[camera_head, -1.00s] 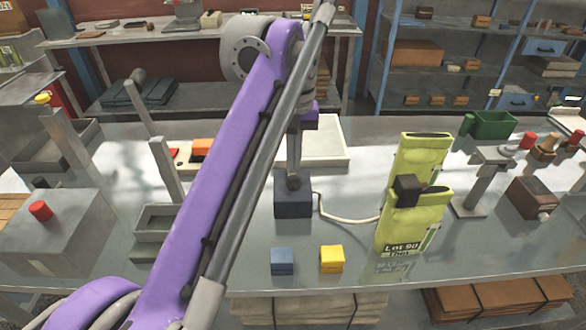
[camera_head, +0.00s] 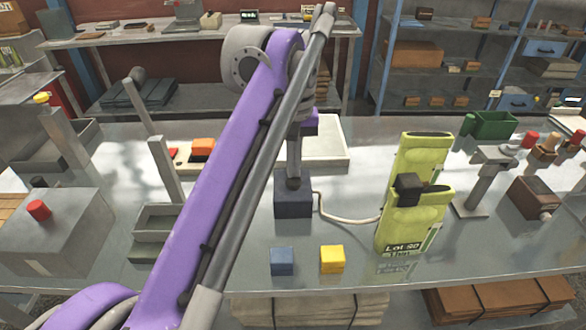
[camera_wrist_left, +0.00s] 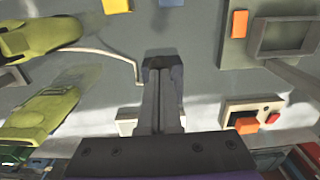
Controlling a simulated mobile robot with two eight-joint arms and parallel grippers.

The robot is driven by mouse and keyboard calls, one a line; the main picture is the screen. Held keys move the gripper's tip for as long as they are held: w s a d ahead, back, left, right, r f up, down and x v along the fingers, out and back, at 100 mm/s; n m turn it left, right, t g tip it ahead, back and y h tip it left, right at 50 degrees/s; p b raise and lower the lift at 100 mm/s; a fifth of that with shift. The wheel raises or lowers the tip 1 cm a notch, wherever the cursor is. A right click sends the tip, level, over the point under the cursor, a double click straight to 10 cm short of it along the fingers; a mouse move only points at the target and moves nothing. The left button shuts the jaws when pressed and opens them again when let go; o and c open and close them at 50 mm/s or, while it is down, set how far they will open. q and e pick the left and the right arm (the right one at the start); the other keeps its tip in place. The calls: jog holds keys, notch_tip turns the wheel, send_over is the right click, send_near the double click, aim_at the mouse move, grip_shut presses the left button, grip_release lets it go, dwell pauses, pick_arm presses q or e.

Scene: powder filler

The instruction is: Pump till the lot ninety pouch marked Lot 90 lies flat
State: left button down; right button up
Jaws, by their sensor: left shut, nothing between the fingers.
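The lime-green pouch marked Lot 90 (camera_head: 405,228) stands upright and looks plump on the bench at the right. A second lime-green pouch (camera_head: 425,152) stands just behind it, with a black block (camera_head: 408,187) at the front one's top. A dark blue pump box (camera_head: 293,204) sits left of them, joined by a pale hose (camera_head: 345,219). My left gripper (camera_head: 293,183) is shut and empty, pointing down at the pump's top. In the left wrist view its fingertips meet the dark pump (camera_wrist_left: 163,62); whether they press it is unclear. My right gripper is not seen.
A blue cube (camera_head: 282,262) and a yellow cube (camera_head: 332,259) lie at the bench's front. A white tray (camera_head: 335,168) is behind the pump. A metal stand (camera_head: 478,180) is at right; a grey box with a red knob (camera_head: 50,235) is at left.

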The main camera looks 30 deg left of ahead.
aim_at(294, 189)
pick_arm(q)
jog(key=shift+f, duration=0.1)
jog(key=shift+s+d+f+b, duration=0.15)
jog(key=shift+f+b, duration=0.65)
jog(key=shift+f, duration=0.7)
jog(key=shift+s+f+b, duration=0.1)
jog(key=shift+f+b, duration=0.7)
jog(key=shift+f, duration=0.7)
jog(key=shift+w+r+p, duration=0.15)
jog(key=shift+r+p, duration=1.4)
jog(key=shift+r, duration=0.05)
jog(key=shift+w+r+p, duration=0.15)
jog(key=shift+r+p, duration=1.4)
dwell(0.5)
jog(key=shift+r+p, duration=2.5)
jog(key=shift+r, duration=0.55)
jog(key=shift+f, duration=0.1)
